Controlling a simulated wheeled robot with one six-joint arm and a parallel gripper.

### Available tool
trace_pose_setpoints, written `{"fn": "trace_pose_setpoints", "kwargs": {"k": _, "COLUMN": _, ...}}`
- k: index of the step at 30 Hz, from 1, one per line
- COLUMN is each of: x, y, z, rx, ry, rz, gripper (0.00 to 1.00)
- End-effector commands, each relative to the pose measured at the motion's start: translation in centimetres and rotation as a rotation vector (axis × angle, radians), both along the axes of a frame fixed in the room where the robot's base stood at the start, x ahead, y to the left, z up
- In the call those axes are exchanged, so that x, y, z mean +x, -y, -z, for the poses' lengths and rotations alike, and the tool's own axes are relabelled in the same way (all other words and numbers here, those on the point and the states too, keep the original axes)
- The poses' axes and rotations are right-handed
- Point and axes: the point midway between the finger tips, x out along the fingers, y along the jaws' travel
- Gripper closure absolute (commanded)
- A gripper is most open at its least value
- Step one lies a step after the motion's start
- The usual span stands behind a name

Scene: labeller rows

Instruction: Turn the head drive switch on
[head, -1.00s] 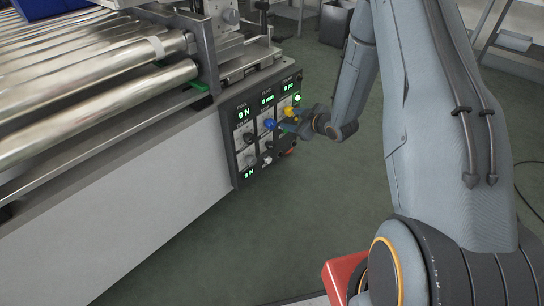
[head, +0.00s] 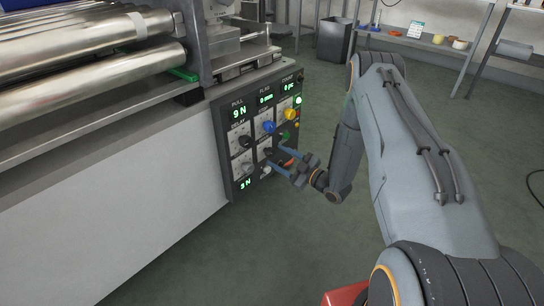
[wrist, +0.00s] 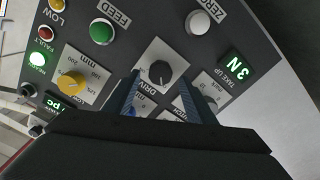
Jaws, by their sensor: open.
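A black rotary knob (wrist: 160,72) on a pale plate, with a partly covered label reading "DRIV", faces my gripper in the wrist view. In the head view the same knob (head: 267,152) sits low in the middle column of the panel. My gripper (head: 275,156) is open, its two blue fingers pointing at the panel. In the wrist view the fingers lie to either side of the knob. I cannot tell whether they touch it. The knob's setting is too small to read surely.
The dark control panel (head: 230,185) carries other controls close by: a green button (wrist: 101,31), a white button (wrist: 197,22), a yellow knob (wrist: 72,84) and a blue knob (head: 269,127). Metal rollers (head: 80,75) lie at left.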

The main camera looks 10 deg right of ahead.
Motion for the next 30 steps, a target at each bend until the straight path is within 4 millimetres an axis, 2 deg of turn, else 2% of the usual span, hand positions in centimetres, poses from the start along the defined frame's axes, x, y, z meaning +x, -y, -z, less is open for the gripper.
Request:
{"fn": "trace_pose_setpoints", "kwargs": {"k": 7, "x": 2.6, "y": -1.9, "z": 0.1, "rx": 0.000, "ry": 0.000, "rz": 0.000, "gripper": 0.50}}
{"fn": "trace_pose_setpoints", "kwargs": {"k": 18, "x": 3.2, "y": -2.3, "z": 0.0, "rx": 0.000, "ry": -0.001, "rz": 0.001, "gripper": 0.50}}
{"fn": "trace_pose_setpoints", "kwargs": {"k": 19, "x": 3.2, "y": -2.3, "z": 0.0, "rx": 0.000, "ry": -0.001, "rz": 0.001, "gripper": 0.51}}
{"fn": "trace_pose_setpoints", "kwargs": {"k": 26, "x": 3.2, "y": -2.3, "z": 0.0, "rx": 0.001, "ry": -0.001, "rz": 0.001, "gripper": 0.90}}
{"fn": "trace_pose_setpoints", "kwargs": {"k": 30, "x": 3.1, "y": -2.3, "z": 0.0, "rx": 0.003, "ry": -0.003, "rz": 0.001, "gripper": 0.91}}
